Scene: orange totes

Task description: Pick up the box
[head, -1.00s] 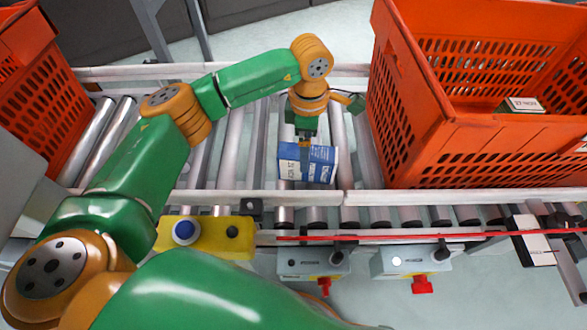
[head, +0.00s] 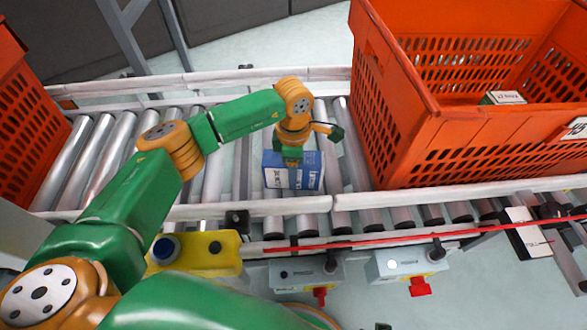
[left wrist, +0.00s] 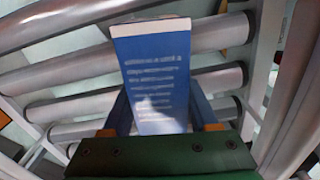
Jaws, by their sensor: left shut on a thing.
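A blue and white box (head: 308,172) is at my left gripper (head: 291,160), over the conveyor rollers in the middle of the head view. In the left wrist view the box (left wrist: 158,75) shows its blue face with lines of white print and a pale top edge. My left gripper (left wrist: 165,128) is shut on the box, with a finger on each side of it. Whether the box still touches the rollers is hard to tell. My right gripper is not in view.
A large orange tote (head: 405,125) stands on the conveyor to the right, with a small box (head: 503,97) inside. Another orange tote (head: 30,130) is at the left edge. Bare rollers (head: 90,155) lie between. A rail (head: 400,194) and control boxes (head: 405,264) line the near side.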

